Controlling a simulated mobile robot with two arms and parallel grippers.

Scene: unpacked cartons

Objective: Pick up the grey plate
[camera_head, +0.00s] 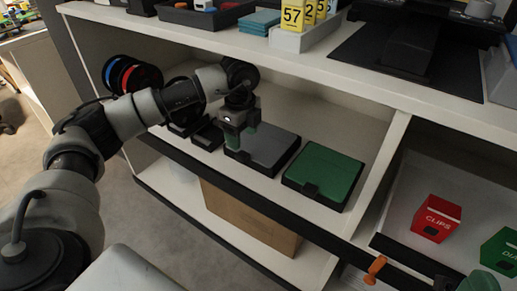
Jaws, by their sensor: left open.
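The grey plate (270,146) lies flat in a black-edged holder on the middle shelf. My left gripper (241,137) points down over the left part of this plate, with its jaws open. It hides part of the plate's left side, and I cannot tell whether the fingertips touch it. A green plate (324,173) lies in a similar black holder just to the right.
The upper shelf board (350,82) overhangs the plates close to my left arm. Red and blue discs (135,76) stand at the left. A red box (437,217) sits in the right bay. A cardboard box (250,215) is below.

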